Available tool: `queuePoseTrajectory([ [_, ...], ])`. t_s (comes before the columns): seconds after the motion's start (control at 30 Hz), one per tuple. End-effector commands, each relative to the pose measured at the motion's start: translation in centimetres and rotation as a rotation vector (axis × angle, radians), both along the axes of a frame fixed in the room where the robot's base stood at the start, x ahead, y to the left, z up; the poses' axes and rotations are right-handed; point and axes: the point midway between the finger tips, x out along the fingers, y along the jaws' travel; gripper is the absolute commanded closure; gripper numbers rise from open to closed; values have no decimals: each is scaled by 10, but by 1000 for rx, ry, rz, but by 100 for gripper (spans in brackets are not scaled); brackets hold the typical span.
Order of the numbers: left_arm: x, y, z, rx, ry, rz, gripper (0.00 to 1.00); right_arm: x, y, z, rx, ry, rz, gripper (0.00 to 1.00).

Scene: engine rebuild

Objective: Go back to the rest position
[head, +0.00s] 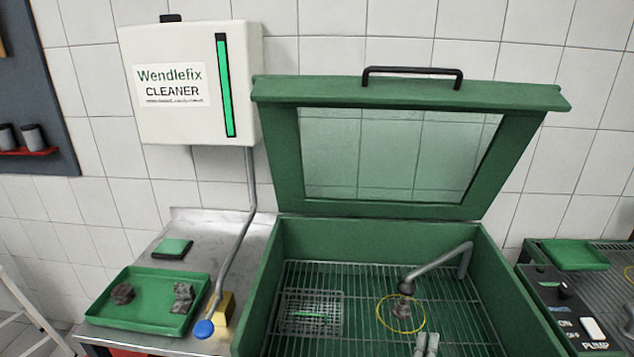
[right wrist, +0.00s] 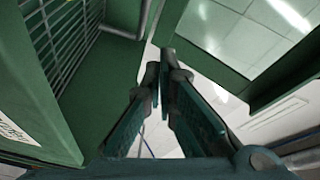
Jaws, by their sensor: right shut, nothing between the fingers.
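My right gripper (head: 427,340) shows at the bottom edge of the head view, in front of the green wash cabinet (head: 380,220). Only its grey fingertips are in the picture. In the right wrist view its two fingers (right wrist: 166,62) meet at the tips with nothing between them. The cabinet's green side and wire rack (right wrist: 70,35) lie to the left in that view, with the glazed lid at the upper right. My left gripper is not in view.
The cabinet lid (head: 275,160) stands open. Inside are a grey basket (head: 312,318), a bent spout (head: 440,265) and a yellow ring (head: 381,314). A green tray (head: 125,318) with grey parts is at left; a pump control panel (head: 565,310) is at right.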

Motion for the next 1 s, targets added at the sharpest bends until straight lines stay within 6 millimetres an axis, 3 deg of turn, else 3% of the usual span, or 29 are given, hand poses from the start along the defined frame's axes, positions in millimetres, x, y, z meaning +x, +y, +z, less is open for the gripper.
queuePoseTrajectory([
  [0.17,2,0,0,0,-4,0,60,-6,29,8,-141,53,218,100],
  [0.27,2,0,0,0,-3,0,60,-19,53,6,-269,128,391,100],
  [0.4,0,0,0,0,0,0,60,-58,82,-14,-479,303,639,100],
  [0.5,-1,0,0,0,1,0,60,-97,88,-35,-627,473,791,100],
  [0.73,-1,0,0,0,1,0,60,-197,59,-71,-873,902,1002,100],
  [1.0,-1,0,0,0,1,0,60,-294,3,-69,-983,1325,1065,100],
])
